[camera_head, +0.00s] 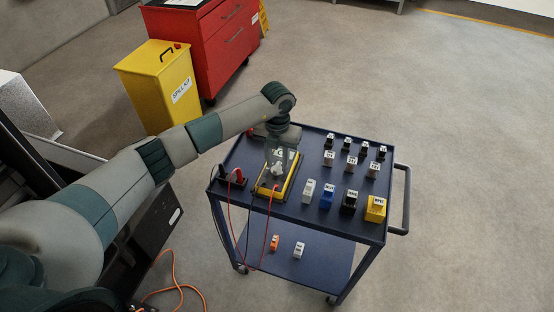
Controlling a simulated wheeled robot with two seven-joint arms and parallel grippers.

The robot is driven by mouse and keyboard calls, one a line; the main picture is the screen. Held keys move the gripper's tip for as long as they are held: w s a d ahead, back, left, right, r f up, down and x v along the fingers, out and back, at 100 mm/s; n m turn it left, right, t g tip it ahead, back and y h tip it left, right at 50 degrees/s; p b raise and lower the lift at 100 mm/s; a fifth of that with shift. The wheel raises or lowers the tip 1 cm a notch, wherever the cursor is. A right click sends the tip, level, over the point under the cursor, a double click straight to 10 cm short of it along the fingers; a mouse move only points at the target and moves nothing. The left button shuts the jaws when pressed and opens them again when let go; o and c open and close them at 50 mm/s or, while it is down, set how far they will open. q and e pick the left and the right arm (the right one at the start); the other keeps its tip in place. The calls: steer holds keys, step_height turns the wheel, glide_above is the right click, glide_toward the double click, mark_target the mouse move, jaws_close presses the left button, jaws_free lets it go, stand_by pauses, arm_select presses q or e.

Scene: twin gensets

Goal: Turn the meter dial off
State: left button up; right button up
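The meter (264,190), a yellow-edged case, lies on the top of the blue cart, towards its left side. Its face is partly hidden by my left gripper (279,160). A small pale shape shows on the face below the gripper, but I cannot tell whether it is the dial or a fingertip. My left arm comes in from the left and the gripper points down over the meter. Its fingers are too small and covered to show whether they are open or touching the dial. My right gripper is not in view.
The blue cart (300,212) carries several small labelled blocks right of the meter. A red lead (229,212) and a dark lead hang at its left front. Two small items lie on the lower shelf (315,262). A yellow spill kit bin (150,85) and red cabinet (215,50) stand behind.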

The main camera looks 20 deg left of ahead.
arm_select(q)
steer(key=shift+f, duration=0.25)
steer(key=shift+c, duration=0.3)
jaws_close()
